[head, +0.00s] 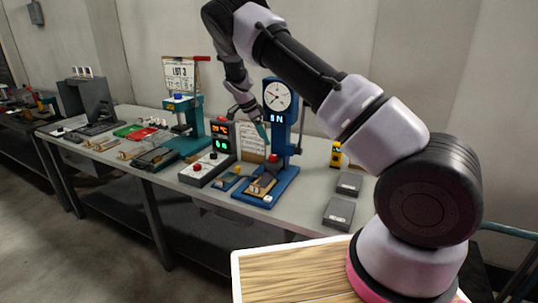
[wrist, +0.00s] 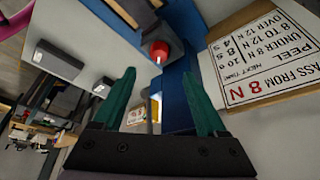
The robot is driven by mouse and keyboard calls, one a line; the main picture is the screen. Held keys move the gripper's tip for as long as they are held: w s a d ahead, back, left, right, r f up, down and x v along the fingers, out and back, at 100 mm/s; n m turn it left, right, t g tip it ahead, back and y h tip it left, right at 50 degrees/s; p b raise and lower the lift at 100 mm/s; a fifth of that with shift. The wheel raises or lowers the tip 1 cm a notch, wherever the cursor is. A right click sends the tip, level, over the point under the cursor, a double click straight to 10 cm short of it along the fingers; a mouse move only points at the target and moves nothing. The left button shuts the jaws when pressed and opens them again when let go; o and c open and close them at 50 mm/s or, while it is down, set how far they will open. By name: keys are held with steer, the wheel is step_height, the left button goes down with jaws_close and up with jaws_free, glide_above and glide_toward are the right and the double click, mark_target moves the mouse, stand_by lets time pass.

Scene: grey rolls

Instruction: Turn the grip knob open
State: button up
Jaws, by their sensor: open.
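A blue test stand (head: 280,130) with a round dial and a small display reading "N" stands on the bench. A red knob (head: 271,161) sits low on the stand, above a brown block on its base. The red knob (wrist: 158,51) also shows in the wrist view with a pale mark on its face, beyond the fingertips and roughly between them. My gripper (head: 262,130) is in front of the stand's column, above the red knob. In the wrist view its teal fingers (wrist: 160,74) are spread with nothing between them, apart from the knob.
A placard with peel limits (wrist: 265,60) stands close on the right in the wrist view. A control box with lit displays (head: 222,135) is left of the stand. Grey boxes (head: 339,212) and a yellow item (head: 336,154) lie to its right. A teal press (head: 185,120) stands farther left.

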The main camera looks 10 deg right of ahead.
mark_target(272, 155)
steer(key=x, duration=0.9)
steer(key=shift+f, duration=0.1)
jaws_close()
